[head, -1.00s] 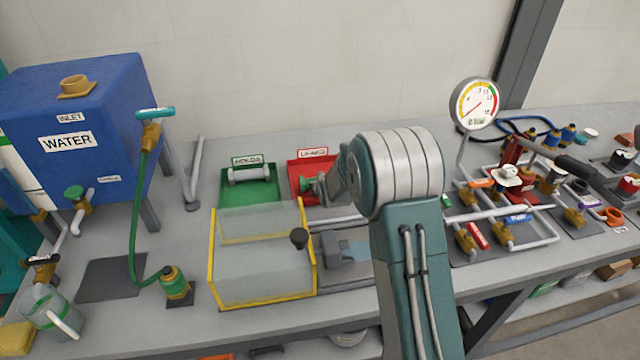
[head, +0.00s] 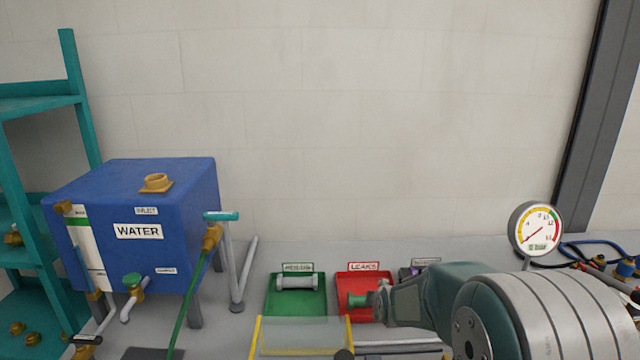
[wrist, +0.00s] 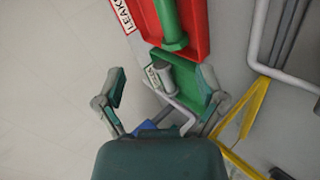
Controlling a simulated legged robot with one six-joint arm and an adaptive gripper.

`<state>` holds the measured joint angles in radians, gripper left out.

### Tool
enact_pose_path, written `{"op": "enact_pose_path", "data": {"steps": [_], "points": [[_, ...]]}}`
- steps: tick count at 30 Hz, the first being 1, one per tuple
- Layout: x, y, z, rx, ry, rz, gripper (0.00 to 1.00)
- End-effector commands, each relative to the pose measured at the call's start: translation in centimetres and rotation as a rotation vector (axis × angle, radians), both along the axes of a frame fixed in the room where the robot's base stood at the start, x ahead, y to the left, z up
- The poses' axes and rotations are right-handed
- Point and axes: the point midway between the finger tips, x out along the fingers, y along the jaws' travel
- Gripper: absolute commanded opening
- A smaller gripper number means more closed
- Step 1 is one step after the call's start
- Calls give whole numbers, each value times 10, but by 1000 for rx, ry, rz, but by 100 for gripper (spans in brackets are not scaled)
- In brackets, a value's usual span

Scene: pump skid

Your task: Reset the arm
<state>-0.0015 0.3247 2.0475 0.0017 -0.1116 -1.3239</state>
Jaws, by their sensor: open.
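My arm reaches in from the lower right of the head view, and my gripper (head: 382,300) is at its far end, in front of the red tray. In the wrist view my gripper (wrist: 160,82) is open, with its two fingers spread wide and nothing between them touching. A green flanged piece (head: 357,300) lies in the red tray (head: 345,280) labelled LEAKS. It also shows in the wrist view (wrist: 170,25). A pale grey cylinder (head: 297,283) lies in the green tray (head: 290,308). In the wrist view the green tray (wrist: 187,80) lies beyond the fingers.
A blue water tank (head: 190,230) with a green hose (head: 190,300) stands at the left. A clear box with yellow edges (head: 300,340) stands in front of the trays. A pressure gauge (head: 536,229) stands at the right beside pipes. A teal shelf (head: 38,104) is at far left.

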Motion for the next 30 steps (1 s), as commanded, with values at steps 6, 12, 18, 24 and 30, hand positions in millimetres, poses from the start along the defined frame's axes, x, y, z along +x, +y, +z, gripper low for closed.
{"op": "enact_pose_path", "data": {"steps": [6, 12, 18, 24, 30], "points": [[-62, 0, 57, 207, 74, -184, 89], [-127, 0, 91, 383, 147, -369, 89], [-197, -1, 113, 545, 213, -566, 89], [-268, -1, 122, 694, 272, -777, 89], [-327, -1, 120, 806, 315, -963, 89]]}}
